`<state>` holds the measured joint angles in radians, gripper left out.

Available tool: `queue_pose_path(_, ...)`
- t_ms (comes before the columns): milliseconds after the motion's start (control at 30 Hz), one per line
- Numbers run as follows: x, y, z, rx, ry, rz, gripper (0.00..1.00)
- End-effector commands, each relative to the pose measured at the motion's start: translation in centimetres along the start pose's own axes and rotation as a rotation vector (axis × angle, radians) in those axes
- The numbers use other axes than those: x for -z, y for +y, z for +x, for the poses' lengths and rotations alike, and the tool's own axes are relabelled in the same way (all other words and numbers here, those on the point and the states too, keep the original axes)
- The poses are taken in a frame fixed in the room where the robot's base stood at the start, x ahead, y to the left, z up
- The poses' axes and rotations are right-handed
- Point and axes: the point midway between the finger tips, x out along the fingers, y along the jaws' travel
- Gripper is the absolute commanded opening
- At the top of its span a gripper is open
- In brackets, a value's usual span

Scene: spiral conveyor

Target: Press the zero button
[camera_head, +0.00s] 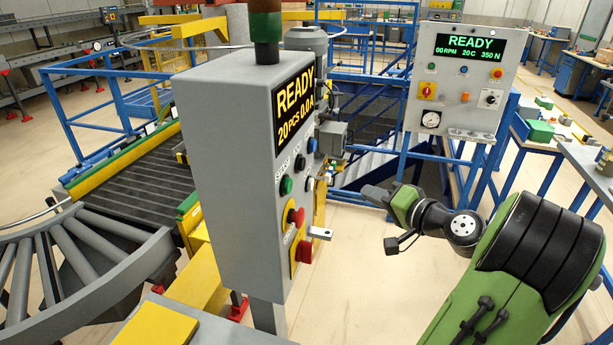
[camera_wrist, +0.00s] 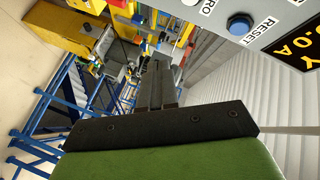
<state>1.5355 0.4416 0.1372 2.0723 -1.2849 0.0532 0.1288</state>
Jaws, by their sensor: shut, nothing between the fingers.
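A grey control box (camera_head: 225,180) with a READY display stands in the middle of the head view. In the wrist view a pale button (camera_wrist: 190,2) shows at the top edge beside a cut-off label ending in "RO". The blue reset button (camera_head: 312,145) is above it and also shows in the wrist view (camera_wrist: 239,24). My gripper (camera_head: 368,192) is shut and empty, to the right of the box, apart from the buttons. Its fingers point toward the box's side.
A green start button (camera_head: 286,186), a red mushroom button (camera_head: 296,216) and a protruding red-yellow switch (camera_head: 305,250) share the box face. A second READY panel (camera_head: 462,75) stands behind my gripper. Blue railings (camera_head: 110,125) and a roller conveyor (camera_head: 85,255) lie left. The floor below my gripper is clear.

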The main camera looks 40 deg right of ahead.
Motion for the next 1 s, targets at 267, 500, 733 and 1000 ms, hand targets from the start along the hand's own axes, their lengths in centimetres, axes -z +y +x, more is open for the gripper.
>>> queue_pose_path(267, -0.8, -0.6, 1.2, 0.001, -0.005, -0.003, 0.00)
queue_pose_path(500, -2.3, -2.2, 4.0, 0.001, -0.007, -0.003, 0.00)
queue_pose_path(733, -3.6, -3.4, 6.4, 0.000, -0.006, -0.003, 0.00)
queue_pose_path(1000, -4.0, -3.8, 7.1, -0.001, -0.003, -0.002, 0.00)
